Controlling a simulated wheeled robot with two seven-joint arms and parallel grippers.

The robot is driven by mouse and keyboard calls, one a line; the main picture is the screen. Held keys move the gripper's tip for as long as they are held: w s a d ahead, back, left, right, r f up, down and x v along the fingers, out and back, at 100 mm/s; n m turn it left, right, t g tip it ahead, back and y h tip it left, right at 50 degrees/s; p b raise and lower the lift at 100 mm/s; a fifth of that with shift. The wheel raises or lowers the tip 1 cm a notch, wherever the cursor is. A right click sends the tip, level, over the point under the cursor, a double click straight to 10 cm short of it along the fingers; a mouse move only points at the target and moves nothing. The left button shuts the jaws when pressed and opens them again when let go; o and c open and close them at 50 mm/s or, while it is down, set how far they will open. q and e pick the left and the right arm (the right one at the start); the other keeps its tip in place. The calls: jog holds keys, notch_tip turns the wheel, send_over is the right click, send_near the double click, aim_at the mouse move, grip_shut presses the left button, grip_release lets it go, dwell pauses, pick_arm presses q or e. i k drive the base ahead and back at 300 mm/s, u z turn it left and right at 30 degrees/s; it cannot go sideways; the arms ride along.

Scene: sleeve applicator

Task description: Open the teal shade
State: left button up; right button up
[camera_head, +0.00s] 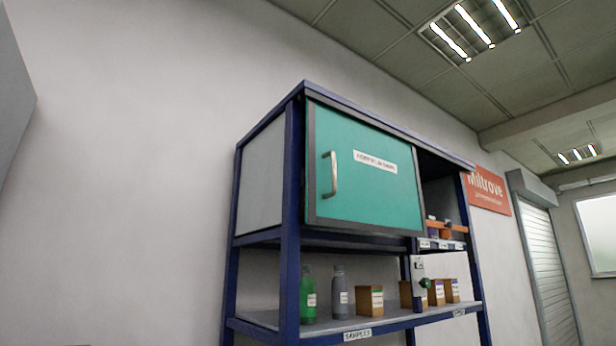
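The teal shade (366,176) is a flat teal panel with a grey frame on the upper part of a blue-framed shelf unit (290,225). It covers the left and middle of the upper compartment. A vertical metal handle (330,174) is near its left edge, and a white label (375,161) is at its upper middle. The compartment to the right of the panel is open and dark inside. What lies behind the panel is hidden. Neither of my grippers shows in the head view.
Below the panel, a shelf holds a green bottle (308,296), a grey bottle (339,294) and several brown boxes (369,300). An orange bin (445,228) is in the open right section. A red sign (488,190) and a shuttered door (548,270) are at right.

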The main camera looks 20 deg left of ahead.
aim_at(361, 176)
jog(key=u, duration=0.2)
jog(key=k, duration=1.05)
jog(key=z, duration=0.95)
jog(key=i, duration=1.55)
jog(key=u, duration=0.75)
